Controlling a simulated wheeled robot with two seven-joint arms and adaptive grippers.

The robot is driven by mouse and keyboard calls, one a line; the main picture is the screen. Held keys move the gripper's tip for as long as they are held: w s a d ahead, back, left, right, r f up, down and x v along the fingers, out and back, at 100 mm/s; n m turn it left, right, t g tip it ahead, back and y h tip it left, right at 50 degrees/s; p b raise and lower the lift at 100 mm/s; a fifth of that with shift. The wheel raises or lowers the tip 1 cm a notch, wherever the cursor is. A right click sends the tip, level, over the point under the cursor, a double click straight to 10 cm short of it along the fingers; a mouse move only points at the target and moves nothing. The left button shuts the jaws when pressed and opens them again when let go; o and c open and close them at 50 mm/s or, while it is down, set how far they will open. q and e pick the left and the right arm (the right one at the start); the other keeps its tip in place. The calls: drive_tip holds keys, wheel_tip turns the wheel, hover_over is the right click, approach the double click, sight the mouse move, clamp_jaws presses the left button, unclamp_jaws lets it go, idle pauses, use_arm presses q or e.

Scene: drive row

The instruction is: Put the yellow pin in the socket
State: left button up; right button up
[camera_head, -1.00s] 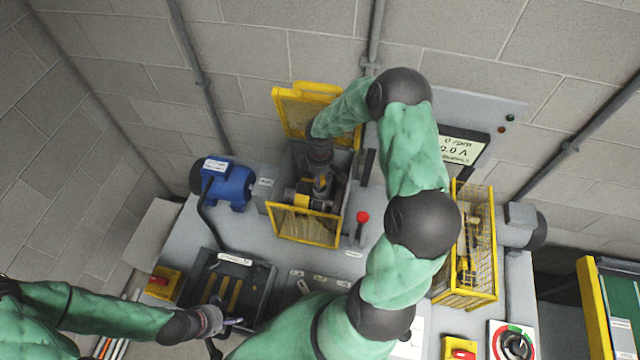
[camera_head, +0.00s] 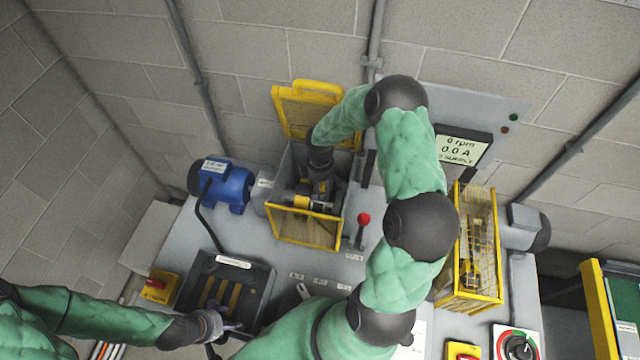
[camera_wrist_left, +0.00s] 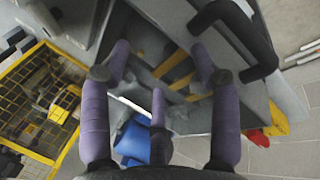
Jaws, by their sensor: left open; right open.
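A dark open tray (camera_head: 262,306) sits at the front left of the bench, with yellow strips (camera_head: 233,298) in it. I cannot tell whether one of them is the yellow pin. My left gripper (camera_head: 232,326) is open by the tray's front edge. In the left wrist view its open fingers (camera_wrist_left: 162,62) spread over the tray, with yellow strips (camera_wrist_left: 173,66) beyond them. My right gripper (camera_head: 318,196) is open inside the open guard box (camera_head: 285,160), beside a yellow part (camera_head: 296,200) on a shaft. The gripper partly hides this part. No socket is clearly visible.
A blue motor (camera_head: 229,186) stands left of the guard box, whose yellow lid (camera_head: 300,106) is raised. A red-knobbed lever (camera_head: 364,219) stands right of the box. A yellow cage (camera_head: 490,250) stands farther right. My right arm crosses the bench middle.

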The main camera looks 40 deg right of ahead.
use_arm(q)
drive_tip(key=shift+r, duration=0.1)
use_arm(e)
drive_tip(key=shift+r, duration=0.1)
use_arm(q)
wheel_tip(320, 180, up, 8)
drive_tip(key=p, duration=0.7)
drive_tip(key=shift+f+p, duration=0.2)
drive_tip(key=shift+p, duration=0.2)
use_arm(e)
wheel_tip(320, 180, up, 12)
